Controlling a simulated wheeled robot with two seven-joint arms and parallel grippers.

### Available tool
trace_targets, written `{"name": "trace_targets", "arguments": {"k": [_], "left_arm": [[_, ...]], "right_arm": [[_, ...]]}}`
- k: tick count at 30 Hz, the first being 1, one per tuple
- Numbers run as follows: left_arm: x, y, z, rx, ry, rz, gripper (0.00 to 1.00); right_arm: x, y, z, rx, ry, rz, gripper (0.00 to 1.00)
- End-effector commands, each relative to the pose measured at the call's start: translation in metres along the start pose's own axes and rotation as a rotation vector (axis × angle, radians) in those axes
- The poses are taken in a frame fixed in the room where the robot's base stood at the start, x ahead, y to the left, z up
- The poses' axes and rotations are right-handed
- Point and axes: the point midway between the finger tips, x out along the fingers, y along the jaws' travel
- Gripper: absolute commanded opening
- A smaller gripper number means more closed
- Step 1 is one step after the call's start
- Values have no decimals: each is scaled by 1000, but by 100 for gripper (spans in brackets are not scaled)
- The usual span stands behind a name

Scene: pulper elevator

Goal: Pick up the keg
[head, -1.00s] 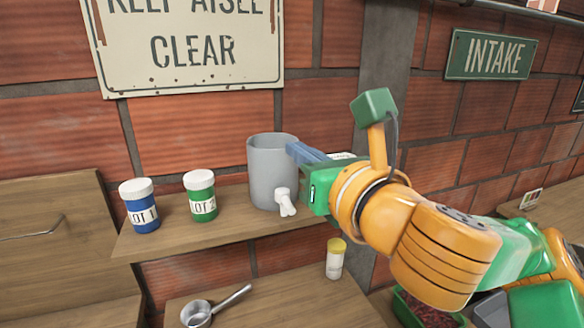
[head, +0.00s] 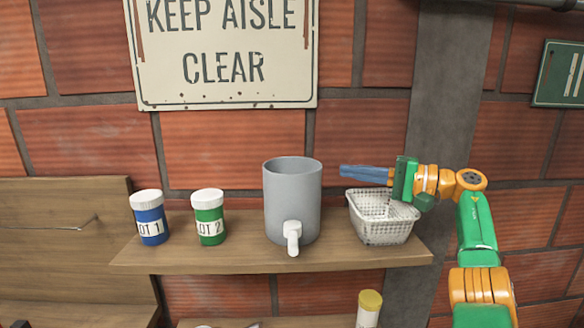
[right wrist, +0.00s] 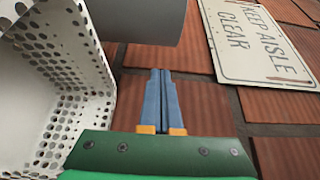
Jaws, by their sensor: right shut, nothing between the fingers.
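The keg (head: 292,196) is a grey cylinder with an open top and a white tap low on its front. It stands upright on the wooden wall shelf. My right gripper (head: 342,171) is shut and empty, with its blue fingers pointing left at the keg's upper right side. A small gap shows between the fingertips and the keg in the head view. In the right wrist view the shut fingers (right wrist: 157,72) point towards the brick wall, and the keg's grey side (right wrist: 137,18) shows at the top. My left gripper is out of view.
A white perforated basket (head: 384,222) stands on the shelf right of the keg, under my right gripper. A green jar (head: 209,222) and a blue jar (head: 149,222) stand to the left. A yellow-capped bottle (head: 368,312) is below the shelf (head: 190,258).

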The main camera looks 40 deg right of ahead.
Motion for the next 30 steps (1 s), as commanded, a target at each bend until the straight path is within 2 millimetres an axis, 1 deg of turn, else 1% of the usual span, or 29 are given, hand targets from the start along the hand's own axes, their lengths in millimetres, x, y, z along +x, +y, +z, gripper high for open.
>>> {"name": "trace_targets", "arguments": {"k": [4,8,9,12,15,20,28,29,30], "left_arm": [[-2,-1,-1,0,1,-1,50],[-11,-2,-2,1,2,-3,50],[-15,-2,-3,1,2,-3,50],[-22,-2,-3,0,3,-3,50],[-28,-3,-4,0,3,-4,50],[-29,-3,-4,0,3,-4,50],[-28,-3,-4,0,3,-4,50],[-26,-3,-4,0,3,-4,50],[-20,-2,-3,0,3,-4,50]], "right_arm": [[23,-1,2,1,-7,1,0],[51,-3,2,2,-8,0,0],[60,-5,2,3,-7,0,0],[77,-5,2,2,-6,-1,0],[89,-4,1,4,-5,-2,0],[98,-2,1,1,-4,-1,0],[98,-1,1,1,-3,-1,0],[98,0,2,0,-3,-2,0],[96,2,2,-1,-1,-2,0]]}}
